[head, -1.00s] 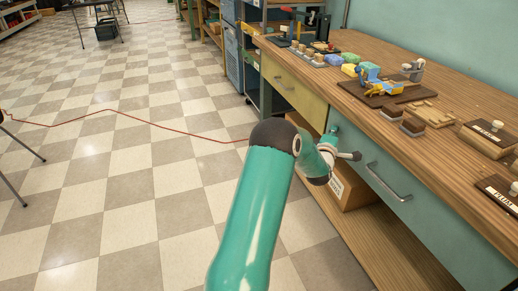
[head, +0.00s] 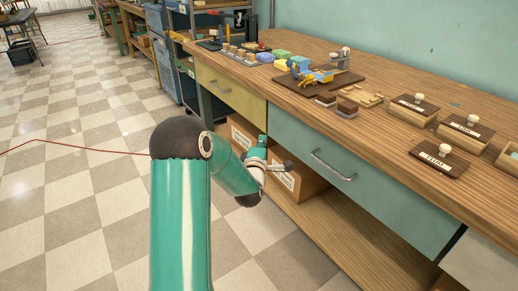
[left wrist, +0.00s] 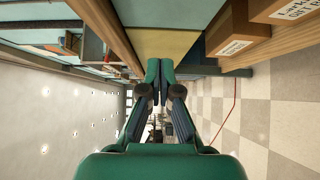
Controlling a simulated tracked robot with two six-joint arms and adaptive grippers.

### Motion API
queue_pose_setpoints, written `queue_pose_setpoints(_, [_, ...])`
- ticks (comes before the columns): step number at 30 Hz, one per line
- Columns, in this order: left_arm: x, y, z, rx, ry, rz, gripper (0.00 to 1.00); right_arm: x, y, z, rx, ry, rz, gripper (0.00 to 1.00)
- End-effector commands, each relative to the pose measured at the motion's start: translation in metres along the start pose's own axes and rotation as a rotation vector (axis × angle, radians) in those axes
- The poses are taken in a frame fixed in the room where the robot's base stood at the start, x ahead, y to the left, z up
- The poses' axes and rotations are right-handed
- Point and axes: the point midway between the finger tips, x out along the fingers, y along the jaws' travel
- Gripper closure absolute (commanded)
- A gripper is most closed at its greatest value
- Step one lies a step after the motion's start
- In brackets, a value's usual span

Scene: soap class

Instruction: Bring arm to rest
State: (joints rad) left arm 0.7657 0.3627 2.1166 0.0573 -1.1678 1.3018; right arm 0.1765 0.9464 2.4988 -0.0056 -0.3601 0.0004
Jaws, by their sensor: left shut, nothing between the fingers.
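My left arm comes in from the bottom of the head view, its green links bent at a dark elbow. My left gripper (head: 285,166) is beside the front of the workbench (head: 420,165), below the top and near the drawers. In the left wrist view the left gripper (left wrist: 160,72) points along the bench front, its fingers close together, with nothing seen between them. My right gripper is in neither view.
Cardboard boxes (head: 296,183) stand on the lower shelf behind the left gripper. A yellow drawer (head: 230,93) and a teal drawer (head: 345,175) face the aisle. Soap blocks, wooden boxes and lidded trays sit on the bench top. The checkered floor (head: 80,190) at left is open, crossed by a red cable (head: 90,148).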

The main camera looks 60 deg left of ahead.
Motion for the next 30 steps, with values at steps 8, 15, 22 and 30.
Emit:
queue_pose_setpoints(8, [-0.027,-0.001,0.0,0.0,0.0,-0.001,1.0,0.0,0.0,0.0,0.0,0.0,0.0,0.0])
queue_pose_setpoints(15, [-0.03,0.0,0.015,-0.007,-0.028,0.0,1.0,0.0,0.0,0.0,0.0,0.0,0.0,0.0])
queue_pose_setpoints(22, [-0.05,-0.052,0.111,-0.023,-0.204,-0.104,1.0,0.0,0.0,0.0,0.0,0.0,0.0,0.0])
queue_pose_setpoints(30, [-0.153,-0.174,0.239,0.151,-0.551,-0.422,1.0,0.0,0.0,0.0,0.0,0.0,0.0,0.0])
